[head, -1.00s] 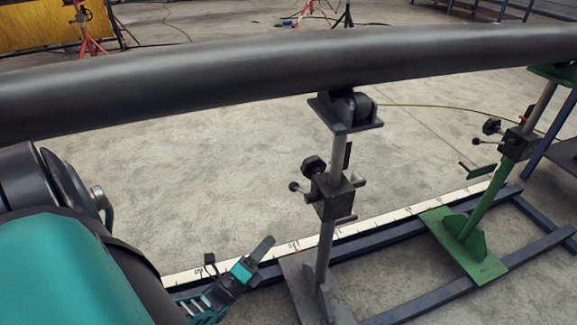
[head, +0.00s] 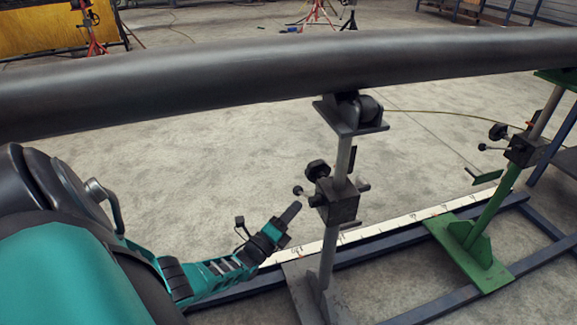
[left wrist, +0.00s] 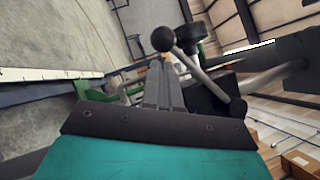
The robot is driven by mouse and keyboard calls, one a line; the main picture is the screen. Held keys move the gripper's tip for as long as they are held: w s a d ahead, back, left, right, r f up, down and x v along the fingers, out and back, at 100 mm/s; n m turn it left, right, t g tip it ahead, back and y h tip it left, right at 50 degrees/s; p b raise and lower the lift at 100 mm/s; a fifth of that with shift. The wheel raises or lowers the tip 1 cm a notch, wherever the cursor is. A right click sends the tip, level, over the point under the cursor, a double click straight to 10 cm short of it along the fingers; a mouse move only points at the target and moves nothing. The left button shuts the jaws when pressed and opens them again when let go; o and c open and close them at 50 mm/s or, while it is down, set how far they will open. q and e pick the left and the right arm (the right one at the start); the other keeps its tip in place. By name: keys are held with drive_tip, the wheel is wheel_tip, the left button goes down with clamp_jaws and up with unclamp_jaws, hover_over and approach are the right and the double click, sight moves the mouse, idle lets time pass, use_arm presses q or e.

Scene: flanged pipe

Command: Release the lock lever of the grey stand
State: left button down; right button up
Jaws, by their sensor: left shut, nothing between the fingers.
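The grey stand (head: 327,255) stands upright under the pipe (head: 250,80), with a dark clamp block (head: 337,201) on its post. Its lock lever ends in a black ball (head: 298,190) on the block's left side, below a larger black knob (head: 317,170). My left gripper (head: 291,213) is shut and empty, just below the ball in the head view. In the left wrist view, my shut fingers (left wrist: 164,85) point towards the lever (left wrist: 205,74) and its ball (left wrist: 163,39). I cannot tell whether they touch. My right gripper is out of view.
A green stand (head: 485,225) with a similar clamp stands to the right. Blue floor rails (head: 400,245) and a white measuring strip (head: 410,214) run by the stand feet. The pipe spans the space above. The floor left of the grey stand is clear.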

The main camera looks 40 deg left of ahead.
use_arm(q)
drive_tip(key=shift+w+a+r, duration=0.25)
drive_tip(key=shift+w+a, duration=0.05)
drive_tip(key=shift+a, duration=0.05)
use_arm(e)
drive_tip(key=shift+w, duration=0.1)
use_arm(q)
drive_tip(key=shift+r, duration=0.1)
